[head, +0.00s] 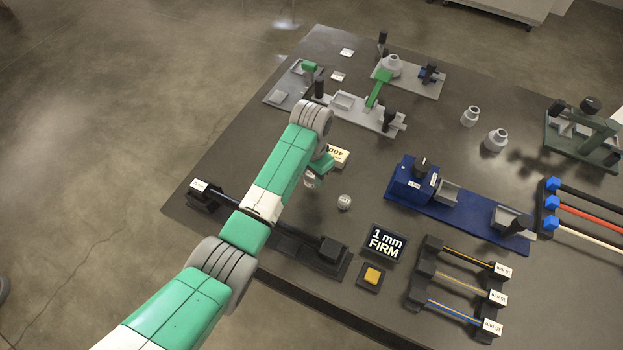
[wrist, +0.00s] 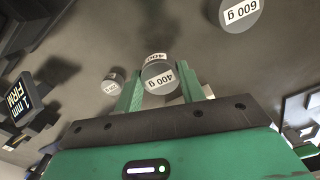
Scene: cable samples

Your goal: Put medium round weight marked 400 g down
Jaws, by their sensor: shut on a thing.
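The medium round weight marked 400 g (wrist: 157,79) is a grey cylinder with a white label, held between the two green fingers of my gripper (wrist: 161,75) in the wrist view. I cannot tell whether the weight touches the table. A smaller round weight (wrist: 113,83) is beside the left finger, and a round weight marked 600 g (wrist: 240,13) is at the upper right.
A dark bar fixture (head: 290,245) is in front, and a blue fixture (head: 455,205) is to the right.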

